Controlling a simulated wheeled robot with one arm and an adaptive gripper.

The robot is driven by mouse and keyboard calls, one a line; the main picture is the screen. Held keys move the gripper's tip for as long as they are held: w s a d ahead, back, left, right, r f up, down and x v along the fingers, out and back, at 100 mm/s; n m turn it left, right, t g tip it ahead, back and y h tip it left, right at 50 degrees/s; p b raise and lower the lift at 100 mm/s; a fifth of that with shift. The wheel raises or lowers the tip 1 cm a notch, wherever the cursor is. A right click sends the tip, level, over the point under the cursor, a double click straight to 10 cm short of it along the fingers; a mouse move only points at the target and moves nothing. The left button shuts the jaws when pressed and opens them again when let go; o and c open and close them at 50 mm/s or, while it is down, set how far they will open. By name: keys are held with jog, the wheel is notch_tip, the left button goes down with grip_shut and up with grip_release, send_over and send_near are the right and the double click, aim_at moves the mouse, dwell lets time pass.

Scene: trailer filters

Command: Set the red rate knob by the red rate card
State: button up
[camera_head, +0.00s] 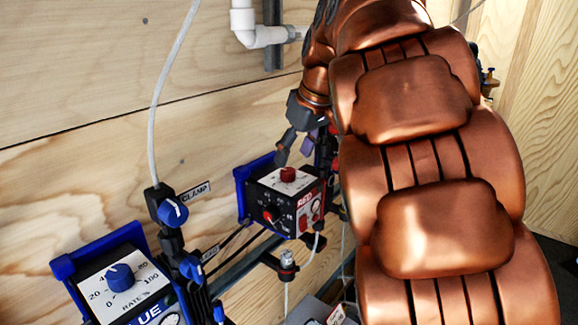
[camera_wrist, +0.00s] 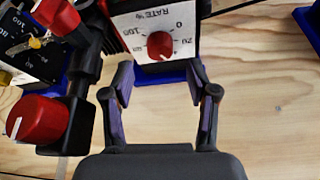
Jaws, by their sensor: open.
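The red rate knob (camera_head: 288,174) stands on the white top dial of the red unit (camera_head: 272,205) in the head view. In the wrist view the knob (camera_wrist: 160,45) sits on the white dial plate (camera_wrist: 125,22), whose RATE % scale appears upside down. My gripper (camera_head: 298,148) is above the knob in the head view. In the wrist view my gripper (camera_wrist: 163,74) is open, its two fingers apart and empty, with the knob beyond the fingertips and roughly centred between them. I cannot make out a readable red rate card.
A blue unit (camera_head: 142,292) with a blue rate knob (camera_head: 120,277) is at lower left in the head view. A blue clamp knob (camera_head: 172,212) stands nearby. A large red knob (camera_wrist: 38,120) lies left of my fingers in the wrist view. Bare wood wall is at right there.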

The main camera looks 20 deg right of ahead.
aim_at(288, 170)
jog(key=shift+p+x, duration=0.3)
jog(key=shift+x, duration=2.05)
jog(key=shift+c, duration=0.2)
grip_shut()
